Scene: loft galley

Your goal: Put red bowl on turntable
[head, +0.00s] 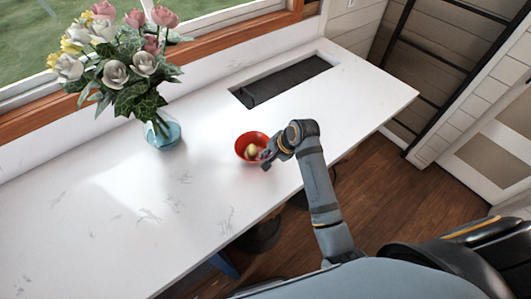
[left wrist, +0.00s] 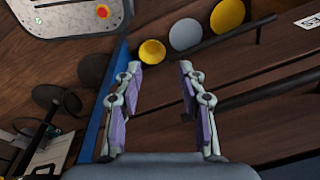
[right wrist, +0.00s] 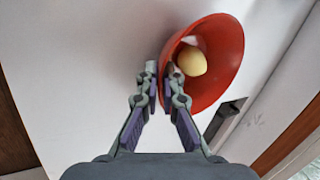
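The red bowl (head: 243,151) stands near the front edge of the white counter in the head view, with a pale yellow round item (head: 252,149) inside. My right gripper (head: 267,157) is at the bowl's right front rim. In the right wrist view my right gripper (right wrist: 160,72) has its fingertips close together, one on each side of the rim of the red bowl (right wrist: 222,60). The pale item (right wrist: 192,61) lies beside the inner finger. My left gripper (left wrist: 158,70) is open and empty, away from the counter top. I cannot make out a turntable in any view.
A glass vase (head: 163,133) of flowers stands left of the bowl. A dark rectangular recess (head: 282,80) lies behind it. The counter's left part is clear. The left wrist view shows a yellow bowl (left wrist: 152,52), a grey disc (left wrist: 185,34) and a yellow disc (left wrist: 228,15).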

